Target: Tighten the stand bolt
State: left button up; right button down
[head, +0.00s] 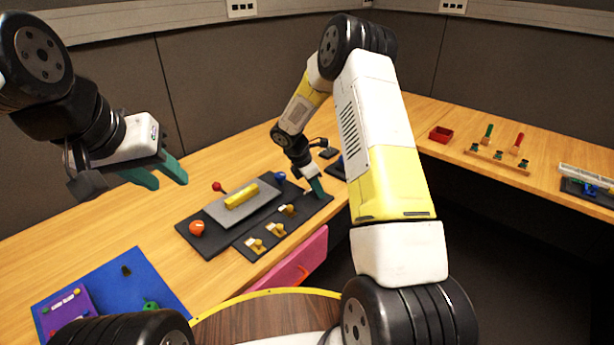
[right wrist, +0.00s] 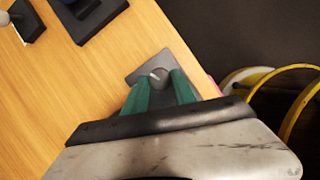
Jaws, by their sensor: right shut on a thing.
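My right gripper (head: 316,187) reaches down at the right end of a dark panel (head: 190,238) on the bench. In the right wrist view its green fingers (right wrist: 160,90) are shut on a round dark grey knob (right wrist: 159,76) with a pale line on top. The knob sits on a dark grey plate (right wrist: 140,76); in the head view the fingers hide it. No label shows whether this knob is the stand bolt. My left gripper (head: 168,181) hangs above the bench at the left, its green fingers apart and empty.
A blue mat (head: 105,268) lies at front left. A pink drawer front (head: 290,262) is below the bench edge. A red tray (head: 441,134) stands right.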

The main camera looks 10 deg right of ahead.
jog(key=m+g, duration=0.1)
jog(key=m, duration=0.1)
jog(key=m+g, duration=0.1)
jog(key=m, duration=0.4)
jog(key=shift+w+g, duration=0.3)
jog(key=shift+g, duration=0.1)
jog(key=m+g, duration=0.1)
jog(key=m, duration=0.2)
jog(key=m+y, duration=0.1)
jog(key=m, duration=0.2)
jog(key=shift+w+g+y, duration=0.2)
jog(key=shift+g+y, duration=0.1)
jog(key=shift+g, duration=0.1)
jog(key=shift+d, duration=0.1)
jog(key=c, duration=1)
grip_release()
jog(key=shift+v, duration=3.9)
jog(key=shift+r, duration=0.1)
